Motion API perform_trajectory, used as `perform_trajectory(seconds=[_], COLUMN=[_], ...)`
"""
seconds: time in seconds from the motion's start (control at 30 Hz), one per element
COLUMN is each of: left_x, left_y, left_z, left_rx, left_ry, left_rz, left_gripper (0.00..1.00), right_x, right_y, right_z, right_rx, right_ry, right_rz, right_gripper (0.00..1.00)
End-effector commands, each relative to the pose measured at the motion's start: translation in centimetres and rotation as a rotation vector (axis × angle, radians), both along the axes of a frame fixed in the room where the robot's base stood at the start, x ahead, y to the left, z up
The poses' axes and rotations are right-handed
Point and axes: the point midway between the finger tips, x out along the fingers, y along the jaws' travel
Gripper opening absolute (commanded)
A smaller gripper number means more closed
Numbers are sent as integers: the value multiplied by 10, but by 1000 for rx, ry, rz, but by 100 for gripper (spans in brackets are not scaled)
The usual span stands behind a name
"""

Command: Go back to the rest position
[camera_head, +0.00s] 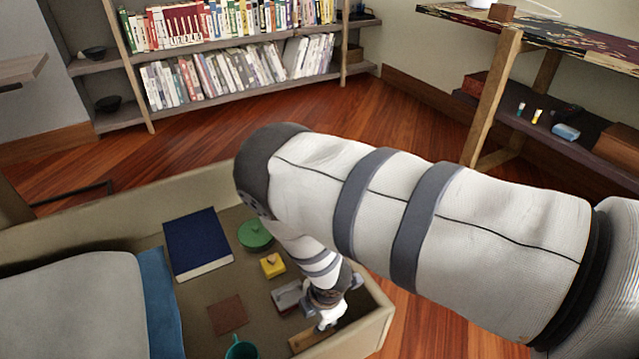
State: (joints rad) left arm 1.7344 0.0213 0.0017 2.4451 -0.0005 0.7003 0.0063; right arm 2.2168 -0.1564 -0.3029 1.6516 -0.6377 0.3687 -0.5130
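My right arm comes in from the right and bends down into a large beige box. My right gripper (328,322) is low over the box's front right corner, near a flat light-brown piece (303,341). The gripper is small and partly hidden by its own wrist, so its fingers and any grip on the piece cannot be made out. My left gripper is not in view.
The box (372,318) also holds a blue book (197,243), a green round object (255,235), a yellow block (272,265), a grey item (288,297), a brown square (227,314) and a teal cup (241,348). A bookshelf (215,43) and table (560,35) stand behind.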

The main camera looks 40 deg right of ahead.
Motion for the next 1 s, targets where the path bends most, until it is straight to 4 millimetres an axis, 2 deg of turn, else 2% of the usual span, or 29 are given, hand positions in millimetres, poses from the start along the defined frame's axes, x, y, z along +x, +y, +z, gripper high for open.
perform_trajectory(seconds=[0.1,0.57,0.67,0.93,1.0], left_x=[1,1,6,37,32], left_y=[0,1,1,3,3], left_z=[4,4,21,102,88], left_rx=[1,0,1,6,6], left_ry=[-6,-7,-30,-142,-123], left_rz=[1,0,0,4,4], left_gripper=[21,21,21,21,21], right_x=[-2,-2,4,39,32], right_y=[1,1,1,1,1], right_z=[10,12,39,176,152], right_rx=[0,1,1,0,0], right_ry=[0,0,-23,-133,-110], right_rz=[0,0,0,0,0], right_gripper=[31,31,31,31,31])
